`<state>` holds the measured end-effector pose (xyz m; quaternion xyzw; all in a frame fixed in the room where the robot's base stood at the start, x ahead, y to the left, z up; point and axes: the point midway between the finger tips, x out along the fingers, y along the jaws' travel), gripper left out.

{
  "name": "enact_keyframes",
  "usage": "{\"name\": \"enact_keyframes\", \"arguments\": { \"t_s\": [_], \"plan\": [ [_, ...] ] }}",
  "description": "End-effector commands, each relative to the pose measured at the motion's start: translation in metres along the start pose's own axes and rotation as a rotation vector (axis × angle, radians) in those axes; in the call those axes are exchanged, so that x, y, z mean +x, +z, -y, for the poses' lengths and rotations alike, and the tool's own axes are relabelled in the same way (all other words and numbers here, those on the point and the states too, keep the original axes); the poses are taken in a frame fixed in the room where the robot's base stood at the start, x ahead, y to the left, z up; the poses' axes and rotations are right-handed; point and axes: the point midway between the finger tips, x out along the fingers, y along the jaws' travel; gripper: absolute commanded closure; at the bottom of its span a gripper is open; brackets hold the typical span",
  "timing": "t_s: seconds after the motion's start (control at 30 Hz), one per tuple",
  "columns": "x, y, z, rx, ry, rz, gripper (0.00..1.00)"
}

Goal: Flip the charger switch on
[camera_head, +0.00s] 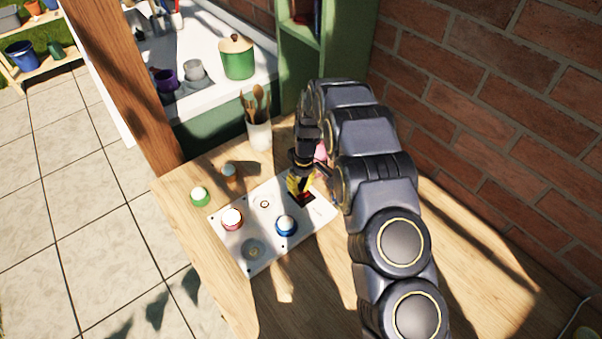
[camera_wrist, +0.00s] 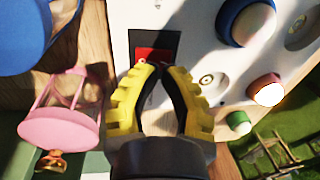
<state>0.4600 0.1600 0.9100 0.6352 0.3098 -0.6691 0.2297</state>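The charger is a white panel (camera_head: 318,215) lying on the wooden table; it also shows in the wrist view (camera_wrist: 200,50). Its switch is a red rocker in a black frame (camera_head: 308,198), at the panel's right end in the head view and at the centre top of the wrist view (camera_wrist: 153,53). My gripper (camera_head: 298,192) points down over the switch. In the wrist view its yellow fingers (camera_wrist: 154,68) have their tips drawn together at the switch's near edge, with nothing seen between them. I cannot tell whether the tips touch the switch. The fingertips hide part of it.
A blue-based white dome (camera_head: 286,225) and a red-based one (camera_head: 232,219) stand on the panel. A green-based one (camera_head: 200,196) stands on the table beyond its edge. A pink-ended glass object (camera_wrist: 62,127) is close beside my gripper. A utensil pot (camera_head: 260,135) stands behind.

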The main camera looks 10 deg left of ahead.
Motion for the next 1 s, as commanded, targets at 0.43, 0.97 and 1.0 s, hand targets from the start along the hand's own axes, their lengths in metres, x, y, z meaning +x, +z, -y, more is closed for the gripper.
{"name": "enact_keyframes", "arguments": {
  "t_s": [0.43,0.97,1.0],
  "plan": [
    [0.008,0.0,0.0,-0.001,0.001,-0.001,1.0],
    [0.021,0.0,0.006,-0.003,-0.004,0.004,1.0],
    [0.022,0.0,0.006,-0.003,-0.004,0.004,1.0]
  ]
}}
